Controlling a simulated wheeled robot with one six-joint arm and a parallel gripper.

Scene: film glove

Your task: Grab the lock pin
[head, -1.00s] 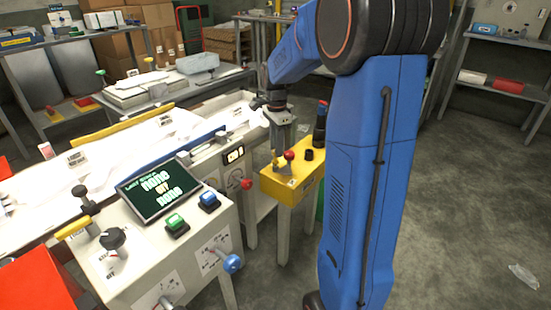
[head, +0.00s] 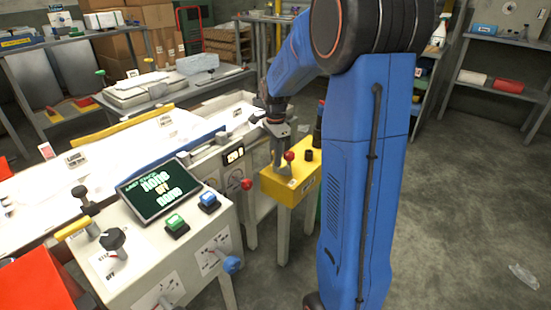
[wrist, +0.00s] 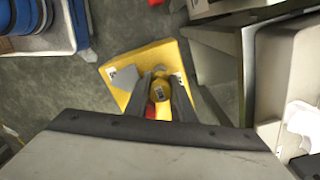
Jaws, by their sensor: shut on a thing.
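A yellow stand (head: 290,183) with a flat top stands beside the long table. The lock pin, which I take to be the yellow piece with a round end (wrist: 159,94), is on the stand's top. My gripper (head: 281,165) points down over the stand and is shut on that piece. In the wrist view my two fingers (wrist: 159,80) are on either side of it. In the head view my fingers hide most of the pin. I cannot tell whether it is still seated.
A red ball knob (head: 289,155) stands close to my fingers, and a short black post (head: 309,155) is beside it. A control console (head: 140,235) with a screen is at the left.

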